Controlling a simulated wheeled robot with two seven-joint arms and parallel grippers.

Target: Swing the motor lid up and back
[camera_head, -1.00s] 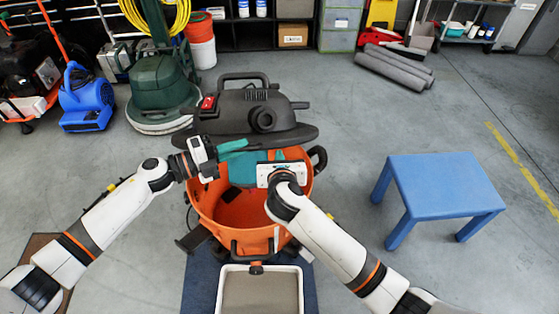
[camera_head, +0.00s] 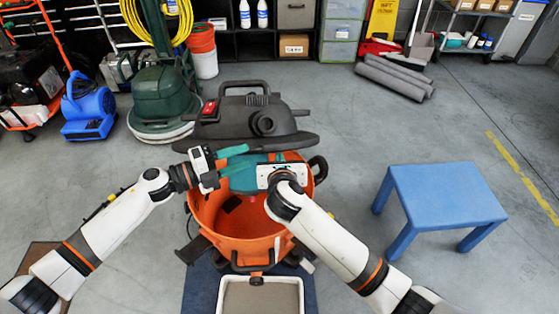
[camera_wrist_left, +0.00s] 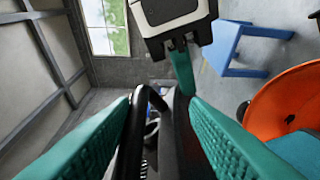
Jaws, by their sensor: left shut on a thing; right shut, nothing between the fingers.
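The dark motor lid (camera_head: 262,138), with a top handle and red switch, stands raised and tilted over the rear of the orange bucket (camera_head: 250,222), whose interior shows in front. My left gripper (camera_head: 236,160) reaches in from the left at the lid's front edge. In the left wrist view its teal fingers (camera_wrist_left: 165,130) are shut on a black part of the lid; which part is unclear. My right gripper (camera_head: 246,178) is at the lid's front underside, shut and empty. It also shows at the top of the left wrist view (camera_wrist_left: 183,75). Its contact with the lid is hidden.
A blue table (camera_head: 447,192) stands to the right. A tray (camera_head: 262,295) sits in front of the bucket on a dark mat. A green floor machine (camera_head: 163,95) and blue blower (camera_head: 88,110) stand behind left.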

